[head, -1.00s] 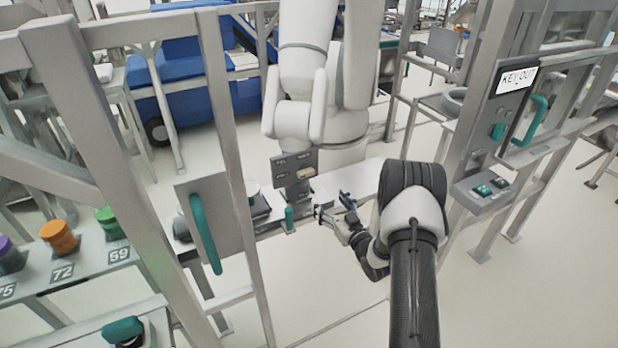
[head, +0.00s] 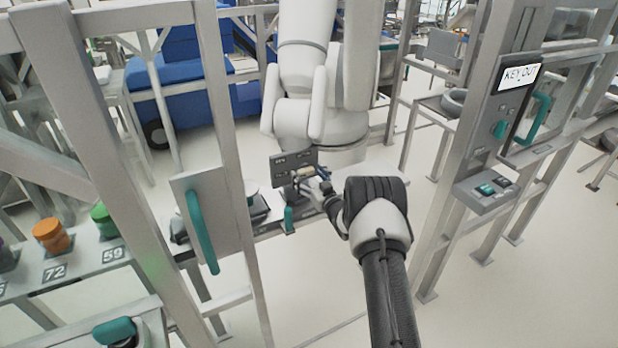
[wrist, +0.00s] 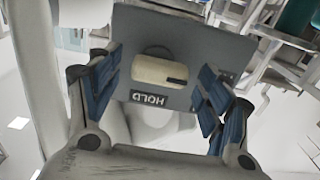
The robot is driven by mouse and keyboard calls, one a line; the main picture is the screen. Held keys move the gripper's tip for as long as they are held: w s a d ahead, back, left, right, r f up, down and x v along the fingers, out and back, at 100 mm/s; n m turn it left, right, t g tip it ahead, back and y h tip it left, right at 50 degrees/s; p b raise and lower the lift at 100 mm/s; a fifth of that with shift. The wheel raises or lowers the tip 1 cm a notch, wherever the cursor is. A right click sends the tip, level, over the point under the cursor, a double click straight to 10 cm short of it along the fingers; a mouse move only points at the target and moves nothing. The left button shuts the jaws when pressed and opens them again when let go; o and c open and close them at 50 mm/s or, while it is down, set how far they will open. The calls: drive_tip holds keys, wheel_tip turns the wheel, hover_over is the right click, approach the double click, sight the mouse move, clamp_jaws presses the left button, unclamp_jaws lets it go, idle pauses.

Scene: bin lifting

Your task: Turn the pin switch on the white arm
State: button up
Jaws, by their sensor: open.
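The white arm (head: 305,60) stands behind the frame opening in the head view. A grey plate (head: 294,160) is at its lower end. In the wrist view the plate (wrist: 195,50) carries a cream pin switch (wrist: 158,72) with a dark mark at its right end, above a HOLD label that appears upside down. My gripper (wrist: 155,95) is open, with blue fingers on the left and right of the switch and a gap on both sides. In the head view my gripper (head: 312,177) is at the plate and partly hides the switch.
A grey post with a teal handle (head: 202,232) stands left of my arm. A KEY OUT panel (head: 518,75) and button box (head: 486,190) are on the right frame. A small teal handle (head: 288,219) stands just below the plate.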

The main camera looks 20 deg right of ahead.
drive_tip(key=shift+c, duration=0.3)
drive_tip(key=c, duration=1)
drive_tip(key=shift+m, duration=0.4)
drive_tip(key=m+b, duration=0.2)
drive_tip(key=m, duration=0.1)
drive_tip(key=m+b, duration=0.1)
drive_tip(key=m, duration=0.4)
drive_tip(key=shift+d+r, duration=0.1)
drive_tip(key=shift+r, duration=0.05)
drive_tip(key=m, duration=0.5)
drive_tip(key=shift+d, duration=0.1)
drive_tip(key=shift+r+m, duration=0.1)
drive_tip(key=shift+m, duration=1.9)
